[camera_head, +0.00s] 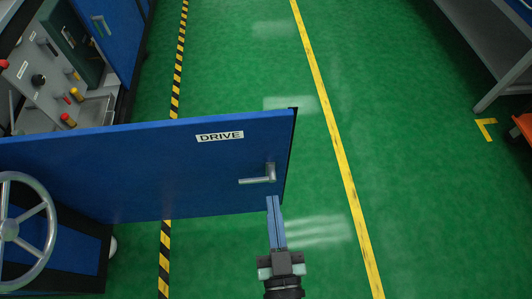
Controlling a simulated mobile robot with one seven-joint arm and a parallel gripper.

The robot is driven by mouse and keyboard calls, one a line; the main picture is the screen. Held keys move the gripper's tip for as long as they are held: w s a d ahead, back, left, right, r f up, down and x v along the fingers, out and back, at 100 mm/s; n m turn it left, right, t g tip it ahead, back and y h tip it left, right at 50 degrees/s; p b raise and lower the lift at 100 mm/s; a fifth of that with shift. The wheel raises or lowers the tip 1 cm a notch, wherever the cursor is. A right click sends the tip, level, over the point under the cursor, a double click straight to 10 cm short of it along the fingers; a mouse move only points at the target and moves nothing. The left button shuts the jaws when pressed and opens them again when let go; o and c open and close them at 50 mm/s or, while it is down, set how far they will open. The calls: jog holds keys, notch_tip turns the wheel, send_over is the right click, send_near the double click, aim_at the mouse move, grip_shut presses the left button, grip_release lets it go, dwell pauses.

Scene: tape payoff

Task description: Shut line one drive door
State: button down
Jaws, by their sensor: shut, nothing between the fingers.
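The blue drive door (120,170) stands swung wide open, out from the machine on the left and across the black and yellow floor stripe. It has a white DRIVE label (220,136) and a silver lever handle (259,176) near its free right edge. My gripper (273,202) is shut and empty. In the picture its fingertips are just below the handle, near the door's lower right corner. I cannot tell whether they touch the door.
A handwheel (14,228) stands at the lower left in front of the door. A control panel with knobs (40,75) is behind it. Green floor (400,150) is clear to the right, up to a grey bench (490,40) and an orange object (523,126).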

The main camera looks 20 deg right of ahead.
aim_at(264, 137)
jog(key=b+x, duration=0.2)
jog(key=x, duration=1.1)
jog(key=shift+w+d+f, duration=0.15)
jog(key=shift+w+d, duration=0.05)
jog(key=shift+w, duration=0.15)
jog(key=shift+w, duration=0.1)
